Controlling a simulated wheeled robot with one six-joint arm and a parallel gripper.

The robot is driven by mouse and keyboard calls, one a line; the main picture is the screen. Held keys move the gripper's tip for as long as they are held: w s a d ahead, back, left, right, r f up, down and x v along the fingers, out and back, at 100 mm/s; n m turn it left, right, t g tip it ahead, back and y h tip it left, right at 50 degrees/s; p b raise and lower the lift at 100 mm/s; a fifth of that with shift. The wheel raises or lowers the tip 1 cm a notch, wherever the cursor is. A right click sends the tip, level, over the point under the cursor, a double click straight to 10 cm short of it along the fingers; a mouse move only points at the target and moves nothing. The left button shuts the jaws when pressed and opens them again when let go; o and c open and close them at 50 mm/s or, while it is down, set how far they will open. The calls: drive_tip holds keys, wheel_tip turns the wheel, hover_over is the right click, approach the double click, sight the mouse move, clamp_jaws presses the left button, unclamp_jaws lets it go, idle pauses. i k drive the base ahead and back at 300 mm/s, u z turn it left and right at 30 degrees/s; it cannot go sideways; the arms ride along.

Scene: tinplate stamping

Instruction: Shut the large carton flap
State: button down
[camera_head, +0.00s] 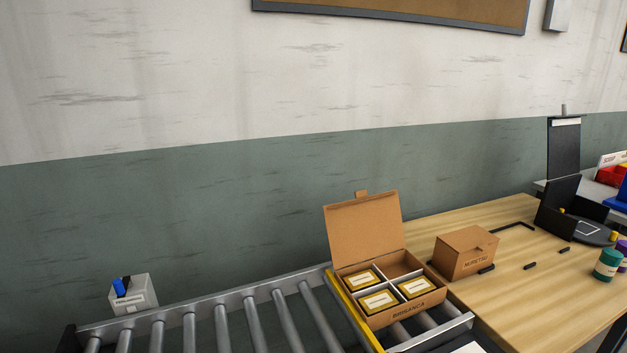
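The large carton (407,312) sits at the right end of the roller conveyor, with "BRISANCA" printed on its front. Its large flap (364,230) stands open, upright and leaning slightly back, with a small tab on its top edge. Inside, white dividers make compartments. Yellow-edged tins with pale labels (379,300) fill three of them, and the back right compartment looks empty. My gripper is not in view.
A smaller closed carton (466,252) stands on the wooden table (560,300) to the right. Black fixtures (573,208) and green and purple jars (607,265) are farther right. The conveyor rollers (221,325) to the left are bare. A grey box (134,294) is behind the conveyor.

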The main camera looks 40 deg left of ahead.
sight(362, 229)
drive_tip(key=u, duration=0.9)
drive_tip(key=i, duration=0.9)
drive_tip(key=u, duration=0.8)
